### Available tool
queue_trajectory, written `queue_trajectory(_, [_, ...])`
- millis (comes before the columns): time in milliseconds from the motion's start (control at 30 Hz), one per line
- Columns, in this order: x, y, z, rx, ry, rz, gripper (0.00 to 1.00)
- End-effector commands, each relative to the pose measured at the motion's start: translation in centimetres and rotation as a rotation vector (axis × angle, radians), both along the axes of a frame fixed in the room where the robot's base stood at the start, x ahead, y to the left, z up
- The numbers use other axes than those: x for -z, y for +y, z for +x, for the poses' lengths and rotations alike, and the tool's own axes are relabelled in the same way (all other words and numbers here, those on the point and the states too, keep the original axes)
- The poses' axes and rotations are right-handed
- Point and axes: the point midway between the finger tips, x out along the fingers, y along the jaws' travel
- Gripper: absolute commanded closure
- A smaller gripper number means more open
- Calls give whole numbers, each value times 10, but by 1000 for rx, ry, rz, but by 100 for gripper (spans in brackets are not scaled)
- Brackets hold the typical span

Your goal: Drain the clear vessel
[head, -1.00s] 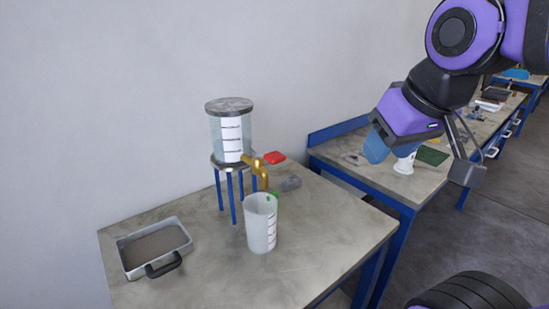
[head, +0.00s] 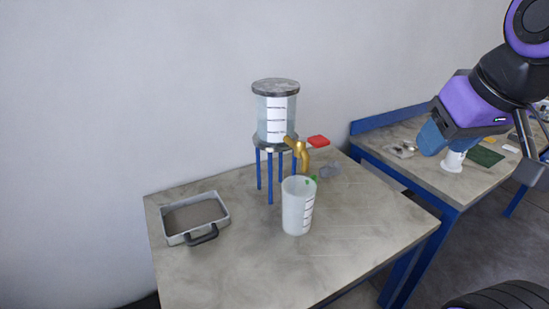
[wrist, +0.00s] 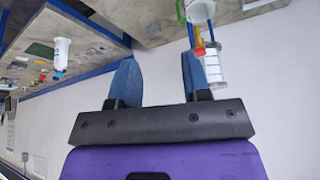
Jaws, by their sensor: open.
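The clear vessel (head: 264,118) is a cylinder with a grey lid and a white marked label, upright on a blue-legged stand (head: 270,180). A brass tap (head: 303,155) with a red handle (head: 318,141) sticks out at its lower right. A translucent white cup (head: 297,208) stands below the tap; whether its mouth is exactly under the spout is hard to tell. My gripper (head: 432,138) is open and empty, well to the right of the vessel. The wrist view shows its two blue fingers (wrist: 158,65) apart, with the vessel (wrist: 214,72) beyond the right finger.
A grey tray (head: 224,225) with a black handle lies at the table's left. A small grey object (head: 330,171) lies behind the cup. A second blue-edged bench (head: 400,165) at the right carries a white bottle (head: 453,160) and a green mat (head: 486,156). The front tabletop is clear.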

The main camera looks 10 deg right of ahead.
Motion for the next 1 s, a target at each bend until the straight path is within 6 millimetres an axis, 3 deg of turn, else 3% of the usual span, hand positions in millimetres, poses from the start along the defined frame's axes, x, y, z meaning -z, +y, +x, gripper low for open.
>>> queue_trajectory(300, [0,0,0,0,0,0,59])
queue_trajectory(500, [-5,2,7,-54,16,-24,100])
queue_trajectory(667, [-17,7,30,-228,62,-96,100])
queue_trajectory(1000, [-41,28,100,-773,186,-272,100])
